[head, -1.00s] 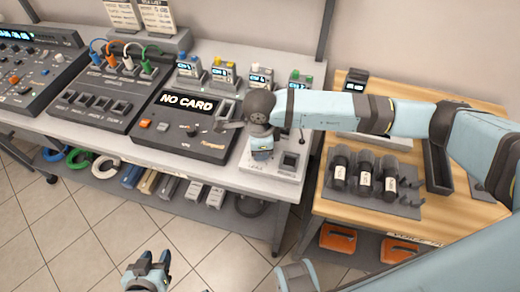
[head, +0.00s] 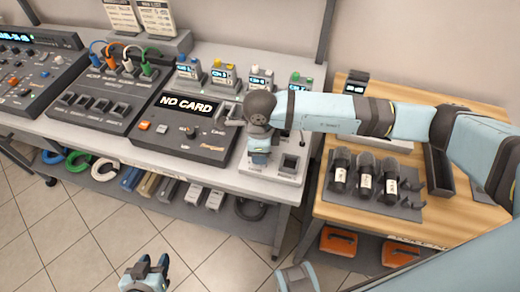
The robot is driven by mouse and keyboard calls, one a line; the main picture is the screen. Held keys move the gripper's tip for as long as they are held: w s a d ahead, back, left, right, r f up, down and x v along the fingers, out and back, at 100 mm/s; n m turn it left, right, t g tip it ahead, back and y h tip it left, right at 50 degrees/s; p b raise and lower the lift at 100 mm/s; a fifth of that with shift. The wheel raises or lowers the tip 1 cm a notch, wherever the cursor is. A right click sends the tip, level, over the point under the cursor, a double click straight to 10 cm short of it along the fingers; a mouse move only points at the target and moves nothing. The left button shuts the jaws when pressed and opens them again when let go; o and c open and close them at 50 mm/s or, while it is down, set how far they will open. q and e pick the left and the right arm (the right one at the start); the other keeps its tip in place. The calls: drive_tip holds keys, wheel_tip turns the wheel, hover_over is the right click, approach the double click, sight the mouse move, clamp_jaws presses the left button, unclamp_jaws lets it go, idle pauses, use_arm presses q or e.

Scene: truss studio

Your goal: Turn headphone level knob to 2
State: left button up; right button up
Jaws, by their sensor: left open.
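My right gripper (head: 259,160) points down from its wrist over a pale panel (head: 287,179) at the right end of the grey bench. Its fingertips are low on the panel, and the gripper hides whatever is beneath it. I cannot tell whether a knob is between the fingers, nor read any level marking. A dark knob (head: 191,131) shows on the recorder with the "NO CARD" screen (head: 187,105), left of the gripper; its label is too small to read. My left gripper (head: 147,268) is open and empty, low in front of the bench over the floor.
A patch unit (head: 104,103) with coloured cables and a mixer (head: 22,75) stand further left. Small boxes with displays (head: 223,76) line the back. A wooden table (head: 340,214) at right carries dark microphones (head: 364,179) on a tray. Clear tiled floor lies in front.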

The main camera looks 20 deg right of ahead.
drive_tip(key=shift+o, duration=1)
drive_tip(key=shift+r, duration=0.25)
wheel_tip(320, 180, up, 13)
drive_tip(key=shift+r, duration=0.15)
drive_tip(key=shift+s, duration=0.1)
